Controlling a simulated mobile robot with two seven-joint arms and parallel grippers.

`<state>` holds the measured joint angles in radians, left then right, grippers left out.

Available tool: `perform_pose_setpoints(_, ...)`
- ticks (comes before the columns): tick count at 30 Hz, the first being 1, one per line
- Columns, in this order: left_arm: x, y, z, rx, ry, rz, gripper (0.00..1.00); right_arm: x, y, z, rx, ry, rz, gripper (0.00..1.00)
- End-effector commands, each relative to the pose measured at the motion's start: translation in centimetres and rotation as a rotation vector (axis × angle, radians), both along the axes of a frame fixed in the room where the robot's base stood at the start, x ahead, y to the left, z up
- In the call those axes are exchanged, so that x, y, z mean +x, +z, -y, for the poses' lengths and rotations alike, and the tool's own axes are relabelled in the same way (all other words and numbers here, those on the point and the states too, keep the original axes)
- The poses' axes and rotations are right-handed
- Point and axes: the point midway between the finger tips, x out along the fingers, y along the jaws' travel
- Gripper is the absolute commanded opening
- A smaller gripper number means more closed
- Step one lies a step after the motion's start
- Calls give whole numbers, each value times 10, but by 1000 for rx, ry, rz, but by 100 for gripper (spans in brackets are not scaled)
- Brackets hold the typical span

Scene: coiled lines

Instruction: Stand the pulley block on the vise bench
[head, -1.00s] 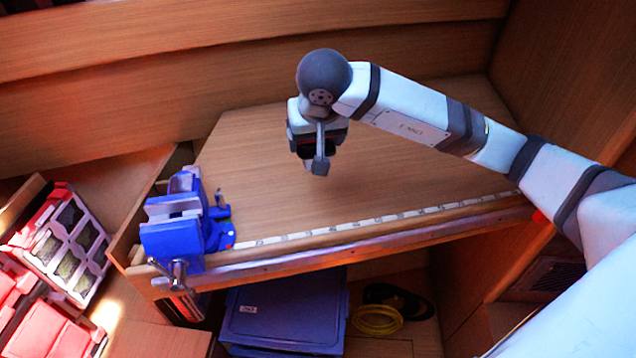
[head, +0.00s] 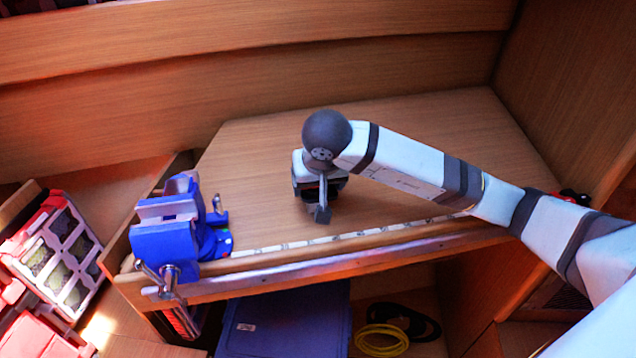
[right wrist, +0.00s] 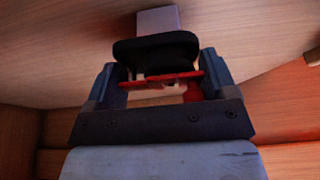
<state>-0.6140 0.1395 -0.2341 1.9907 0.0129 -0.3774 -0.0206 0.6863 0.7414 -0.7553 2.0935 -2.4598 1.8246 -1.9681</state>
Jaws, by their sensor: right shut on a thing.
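My right gripper (head: 322,208) hangs over the middle of the vise bench (head: 410,130), close behind the pale measuring strip along its front edge. In the right wrist view, my right gripper (right wrist: 160,66) is shut on a black, rounded thing with red plates, which looks like the pulley block (right wrist: 158,50). In the head view my wrist and fingers mostly hide it. I cannot tell whether it touches the bench top. My left gripper is not in view.
A blue vise (head: 168,240) is mounted at the bench's left front corner. A small red and black thing (head: 571,196) shows at the right end, partly behind my arm. Below are a blue bin (head: 285,320) and a coiled yellow line (head: 381,340). The bench's back is clear.

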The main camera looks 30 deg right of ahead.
Motion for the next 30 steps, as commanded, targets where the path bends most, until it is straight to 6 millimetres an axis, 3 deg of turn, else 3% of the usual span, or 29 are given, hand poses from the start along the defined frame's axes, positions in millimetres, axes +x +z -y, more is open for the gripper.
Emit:
perform_pose_setpoints(3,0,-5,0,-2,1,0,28,0,-4,0,-1,0,3,44)
perform_pose_setpoints(4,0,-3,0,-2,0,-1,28,0,-3,0,0,0,1,85)
perform_pose_setpoints(6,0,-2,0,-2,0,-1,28,0,-3,0,0,0,1,100)
perform_pose_setpoints(16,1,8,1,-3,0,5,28,0,3,0,0,0,-1,100)
perform_pose_setpoints(30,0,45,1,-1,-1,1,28,-33,91,-11,-2,2,3,100)
